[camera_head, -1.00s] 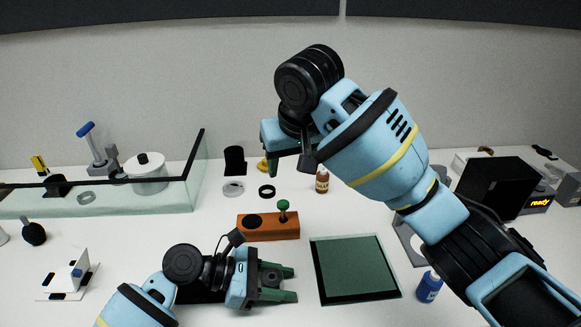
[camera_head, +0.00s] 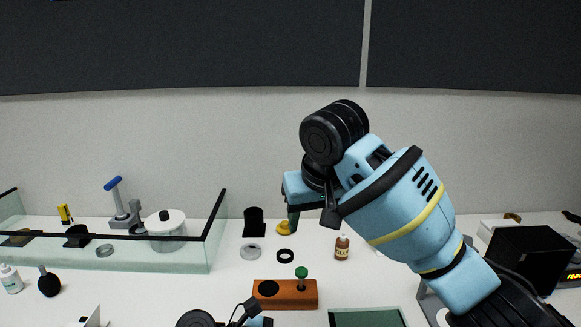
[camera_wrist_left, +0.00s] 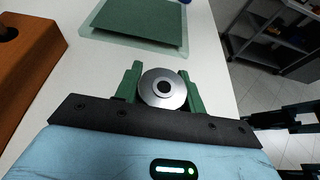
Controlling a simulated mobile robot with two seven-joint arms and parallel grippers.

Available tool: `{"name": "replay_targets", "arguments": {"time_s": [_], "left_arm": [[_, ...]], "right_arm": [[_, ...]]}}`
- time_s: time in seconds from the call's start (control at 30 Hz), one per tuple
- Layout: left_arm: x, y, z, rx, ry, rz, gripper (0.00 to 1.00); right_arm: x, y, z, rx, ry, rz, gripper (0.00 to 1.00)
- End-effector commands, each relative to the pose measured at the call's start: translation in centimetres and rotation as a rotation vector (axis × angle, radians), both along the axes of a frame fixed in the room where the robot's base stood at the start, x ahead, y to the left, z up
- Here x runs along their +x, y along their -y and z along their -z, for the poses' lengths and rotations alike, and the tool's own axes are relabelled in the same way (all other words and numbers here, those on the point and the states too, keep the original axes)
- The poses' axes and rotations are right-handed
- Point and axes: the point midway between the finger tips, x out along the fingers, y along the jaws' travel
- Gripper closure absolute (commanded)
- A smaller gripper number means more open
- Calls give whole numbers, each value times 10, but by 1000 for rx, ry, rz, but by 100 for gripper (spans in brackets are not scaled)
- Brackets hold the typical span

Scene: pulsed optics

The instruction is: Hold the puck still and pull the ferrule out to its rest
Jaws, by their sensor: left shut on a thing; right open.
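A round silver puck (camera_wrist_left: 150,94) with a dark centre sits between the green fingers of my left gripper (camera_wrist_left: 160,72) in the left wrist view. The gripper is shut on it. In the head view only a bit of that wrist shows at the bottom edge; the fingers and puck are out of frame. My right gripper (camera_head: 293,218) is open, raised in front of the back of the table and apart from the puck. Its fingers are partly hidden by its own wrist. I cannot make out a separate ferrule.
An orange-brown block (camera_head: 263,301) with a dark round recess and a green-knobbed pin (camera_head: 301,272) stands mid-table. A green mat (camera_head: 368,319) lies right of it. A brown bottle (camera_head: 342,247), black ring (camera_head: 285,256) and grey disc (camera_head: 251,252) stand behind. A glass-walled enclosure (camera_head: 150,258) is left.

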Motion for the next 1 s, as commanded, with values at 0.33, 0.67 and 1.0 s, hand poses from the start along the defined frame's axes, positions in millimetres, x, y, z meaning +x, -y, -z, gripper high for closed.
{"name": "replay_targets", "arguments": {"time_s": [0.33, 0.67, 1.0], "left_arm": [[-2, -1, 6, 11, -8, 1, 100], [-1, -1, 4, 9, -7, 1, 100], [-1, -1, 2, 6, -5, 0, 100]], "right_arm": [[0, 0, -3, 0, 3, 0, 49], [-1, 0, -6, 0, 6, 1, 49], [-1, 0, -10, 0, 9, 0, 49]]}}
